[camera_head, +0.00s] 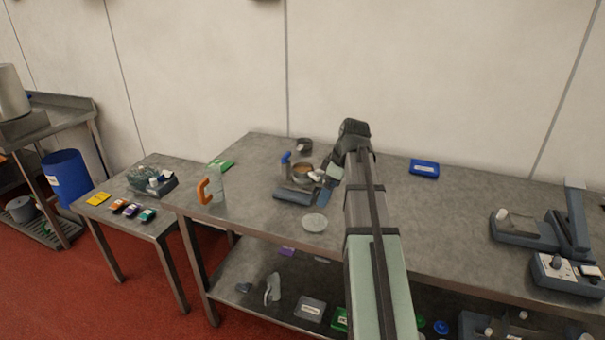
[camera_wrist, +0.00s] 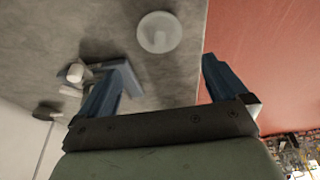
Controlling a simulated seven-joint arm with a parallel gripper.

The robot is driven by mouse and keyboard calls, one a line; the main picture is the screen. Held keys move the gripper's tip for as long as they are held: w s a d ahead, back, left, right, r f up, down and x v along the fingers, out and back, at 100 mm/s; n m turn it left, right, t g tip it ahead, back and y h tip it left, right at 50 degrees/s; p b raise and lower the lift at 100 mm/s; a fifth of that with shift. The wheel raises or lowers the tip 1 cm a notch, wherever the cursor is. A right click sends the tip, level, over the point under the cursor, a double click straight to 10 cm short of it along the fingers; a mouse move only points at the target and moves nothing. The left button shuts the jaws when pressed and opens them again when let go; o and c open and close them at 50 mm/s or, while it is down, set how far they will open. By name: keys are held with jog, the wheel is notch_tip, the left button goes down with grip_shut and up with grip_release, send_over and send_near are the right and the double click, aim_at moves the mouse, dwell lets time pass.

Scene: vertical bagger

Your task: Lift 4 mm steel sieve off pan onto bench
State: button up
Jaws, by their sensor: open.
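In the head view a round metal vessel with a tan inside (camera_head: 302,170) stands on the bench. It may be the sieve on its pan, but I cannot tell the two apart. My gripper (camera_head: 325,176) is beside its right side, small and partly hidden by my arm. In the wrist view my gripper (camera_wrist: 163,85) is open, with two blue fingers wide apart and nothing between them. That view shows no clear sieve.
A pale round disc (camera_head: 315,223) lies near the bench's front edge; it also shows in the wrist view (camera_wrist: 160,32). A blue-grey device (camera_head: 295,194) and a dark pot (camera_head: 304,146) flank the vessel. A blue box (camera_head: 424,168) stands right; bench around it is clear.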

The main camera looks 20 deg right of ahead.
aim_at(301, 170)
jog(key=shift+c, duration=0.4)
